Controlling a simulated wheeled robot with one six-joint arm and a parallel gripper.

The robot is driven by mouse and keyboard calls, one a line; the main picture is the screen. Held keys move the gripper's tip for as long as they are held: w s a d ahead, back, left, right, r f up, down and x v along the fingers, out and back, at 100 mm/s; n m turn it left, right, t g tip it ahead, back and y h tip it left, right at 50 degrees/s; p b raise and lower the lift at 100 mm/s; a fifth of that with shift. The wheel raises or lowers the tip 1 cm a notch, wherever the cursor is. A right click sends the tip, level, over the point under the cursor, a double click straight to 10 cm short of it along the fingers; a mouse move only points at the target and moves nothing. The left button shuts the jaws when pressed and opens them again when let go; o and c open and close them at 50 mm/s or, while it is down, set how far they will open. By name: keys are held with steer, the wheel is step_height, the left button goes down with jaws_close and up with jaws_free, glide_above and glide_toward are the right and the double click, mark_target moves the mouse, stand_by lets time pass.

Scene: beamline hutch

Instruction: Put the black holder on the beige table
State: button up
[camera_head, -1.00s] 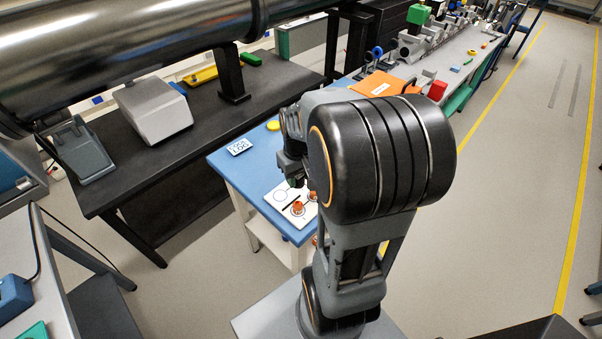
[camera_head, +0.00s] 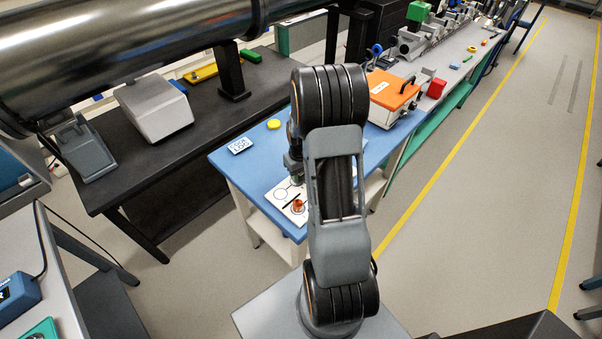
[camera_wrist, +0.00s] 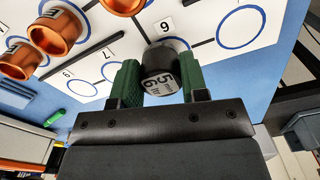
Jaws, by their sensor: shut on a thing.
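My gripper (camera_wrist: 158,82) has green fingers shut on the black holder (camera_wrist: 160,64), a short black cylinder with a grey numbered label. In the wrist view the holder is between the fingers, in front of a white card (camera_wrist: 205,30) printed with numbered circles; I cannot tell whether it touches the card. In the head view my gripper (camera_head: 296,170) is over the blue-topped table (camera_head: 225,160), mostly hidden by my arm, and the holder cannot be made out. I cannot make out a clearly beige tabletop.
Copper-coloured cups (camera_wrist: 58,28) and a black bar (camera_wrist: 85,55) are on the card. A yellow disc (camera_head: 273,124), a label plate (camera_head: 240,145) and an orange-lidded box (camera_head: 392,92) are on the blue table. A black table (camera_head: 140,160) stands left; floor at right is clear.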

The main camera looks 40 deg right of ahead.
steer(key=shift+f, duration=0.25)
steer(key=shift+f, duration=0.1)
steer(key=shift+f, duration=0.15)
steer(key=o, duration=1)
